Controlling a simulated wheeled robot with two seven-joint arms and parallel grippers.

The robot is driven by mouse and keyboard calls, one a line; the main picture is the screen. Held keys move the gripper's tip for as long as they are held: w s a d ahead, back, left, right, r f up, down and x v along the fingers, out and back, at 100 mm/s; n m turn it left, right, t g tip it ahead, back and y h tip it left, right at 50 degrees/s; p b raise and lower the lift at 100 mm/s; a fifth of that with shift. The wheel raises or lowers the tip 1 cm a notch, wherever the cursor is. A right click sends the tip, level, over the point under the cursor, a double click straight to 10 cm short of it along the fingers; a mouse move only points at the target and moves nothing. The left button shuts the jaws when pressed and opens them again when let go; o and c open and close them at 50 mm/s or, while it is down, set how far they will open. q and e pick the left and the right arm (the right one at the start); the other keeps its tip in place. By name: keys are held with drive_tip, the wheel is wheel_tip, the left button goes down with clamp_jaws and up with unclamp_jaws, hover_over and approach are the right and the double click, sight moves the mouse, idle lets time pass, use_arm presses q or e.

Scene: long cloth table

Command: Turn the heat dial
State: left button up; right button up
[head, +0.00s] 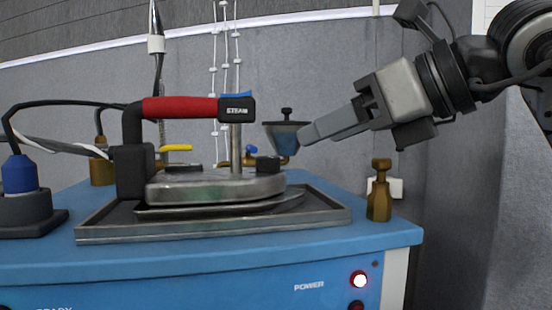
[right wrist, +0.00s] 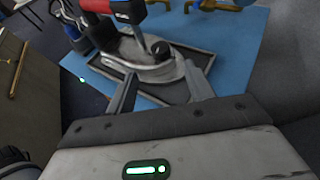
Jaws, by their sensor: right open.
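A steam iron (head: 215,187) with a red handle and a black "STEAM" block rests in a grey metal tray (head: 330,215) on a blue station. A small black round knob (head: 268,165), which looks like the heat dial, sits on top of the iron's metal body; it also shows in the right wrist view (right wrist: 161,48). My right gripper (head: 306,134) is above and right of the knob, apart from it. In the right wrist view its fingers (right wrist: 162,88) are spread and empty, with the knob beyond them. The dial's markings are too small to read. My left gripper is out of view.
A brass fitting (head: 380,190) rises at the station's right corner. A lit power lamp (head: 359,280) is on the front panel. Cables and a blue-capped part (head: 20,175) are left.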

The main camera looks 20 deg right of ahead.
sight(277, 159)
drive_tip(key=x, duration=0.9)
drive_tip(key=shift+w+a, duration=0.15)
drive_tip(key=shift+w, duration=0.15)
drive_tip(key=c, duration=1)
